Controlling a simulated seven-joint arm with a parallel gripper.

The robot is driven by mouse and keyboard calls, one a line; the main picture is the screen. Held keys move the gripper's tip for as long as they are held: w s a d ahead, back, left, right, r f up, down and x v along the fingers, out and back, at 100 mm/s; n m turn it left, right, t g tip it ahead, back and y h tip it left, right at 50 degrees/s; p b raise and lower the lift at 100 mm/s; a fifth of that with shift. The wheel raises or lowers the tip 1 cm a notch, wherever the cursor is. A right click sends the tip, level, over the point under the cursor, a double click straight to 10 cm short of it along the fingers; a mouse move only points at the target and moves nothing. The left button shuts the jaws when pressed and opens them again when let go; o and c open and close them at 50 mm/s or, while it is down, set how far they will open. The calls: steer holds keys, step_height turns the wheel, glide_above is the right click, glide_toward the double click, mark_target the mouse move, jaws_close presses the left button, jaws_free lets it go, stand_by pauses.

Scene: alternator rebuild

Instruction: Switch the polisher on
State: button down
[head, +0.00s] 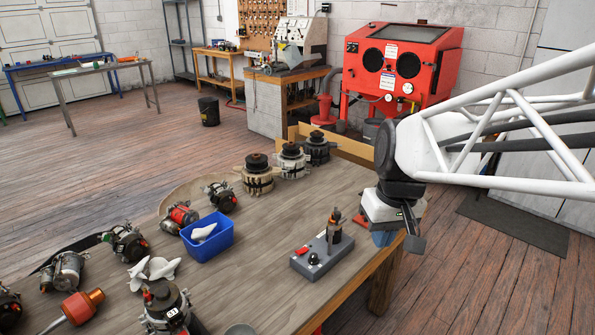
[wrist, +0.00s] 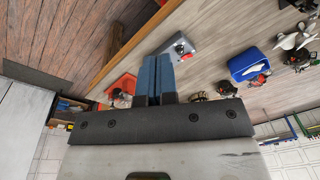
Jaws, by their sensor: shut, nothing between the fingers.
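The polisher (head: 318,258) is a small grey box near the right edge of the wooden bench. A dark upright part stands at its rear end. On its top are a red switch (head: 302,250) and a dark round knob (head: 313,259). The polisher also shows in the wrist view (wrist: 176,45), partly hidden by my fingertips. My gripper (head: 384,239) hangs to the right of the polisher, beyond the bench edge in the head view, apart from it. Its blue fingers (wrist: 158,66) are together and empty. Whether the switch is on cannot be told.
A blue bin (head: 207,240) holding a white object stands left of the polisher. Several alternators and a red-headed tool (head: 78,307) lie further left. A red object (wrist: 122,86) lies near my fingers. Bench surface around the polisher is mostly clear.

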mark_target(299, 252)
steer(key=w+a+f+n+g+y, duration=0.1)
steer(key=w+f, duration=0.4)
steer(key=w, duration=0.5)
steer(key=w+a+f+n+g+y, duration=0.1)
steer(key=w+a+f, duration=0.4)
steer(key=w, duration=0.5)
steer(key=w+a+f+n+g, duration=0.2)
steer(key=w+a+f+n, duration=0.2)
steer(key=w, duration=0.7)
steer(key=shift+f+n+y, duration=0.3)
steer(key=shift+f+y, duration=0.1)
steer(key=shift+f, duration=0.25)
steer(key=x, duration=1.4)
steer(key=shift+s+r, duration=0.15)
steer(key=shift+s, duration=0.1)
